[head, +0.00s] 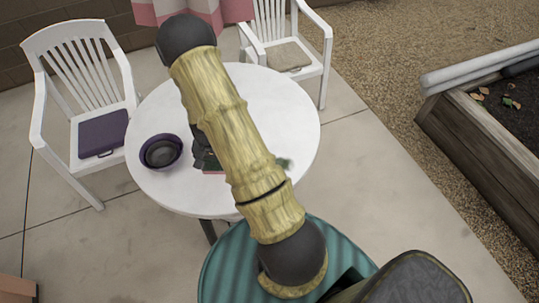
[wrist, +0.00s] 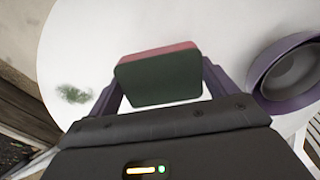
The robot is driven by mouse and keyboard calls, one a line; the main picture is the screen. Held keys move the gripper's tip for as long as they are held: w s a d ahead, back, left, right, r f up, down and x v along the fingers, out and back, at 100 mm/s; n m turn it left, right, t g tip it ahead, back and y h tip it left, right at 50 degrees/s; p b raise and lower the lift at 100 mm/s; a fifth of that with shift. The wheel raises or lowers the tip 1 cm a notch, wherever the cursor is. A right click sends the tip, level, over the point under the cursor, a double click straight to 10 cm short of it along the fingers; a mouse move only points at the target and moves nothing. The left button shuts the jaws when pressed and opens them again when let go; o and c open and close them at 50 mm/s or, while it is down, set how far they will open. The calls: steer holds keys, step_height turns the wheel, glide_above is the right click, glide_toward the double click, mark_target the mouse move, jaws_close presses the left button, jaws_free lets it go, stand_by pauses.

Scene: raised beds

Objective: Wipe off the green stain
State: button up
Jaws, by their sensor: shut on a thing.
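The green stain (head: 284,163) is a small smudge on the round white table (head: 290,110), just right of my arm in the head view. In the wrist view the stain (wrist: 73,93) lies on the table to the left of my gripper. My gripper (wrist: 160,82) is shut on a sponge (wrist: 158,76) with a dark green face and a pink layer. The sponge is apart from the stain in the picture; I cannot tell whether it touches the table. In the head view my arm hides most of the gripper and sponge.
A purple bowl with a dark grey inside (head: 161,153) stands on the table's left; it is close right of my gripper in the wrist view (wrist: 287,78). White chairs (head: 75,70) stand around the table. A wooden raised bed (head: 480,135) is at the right.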

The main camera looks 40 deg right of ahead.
steer(key=a+n, duration=0.2)
steer(key=a+f+n, duration=0.1)
steer(key=a+n, duration=0.1)
steer(key=n, duration=0.1)
steer(key=w+a+n, duration=0.1)
steer(key=a+n, duration=0.2)
steer(key=shift+f, duration=0.25)
steer(key=shift+d, duration=0.15)
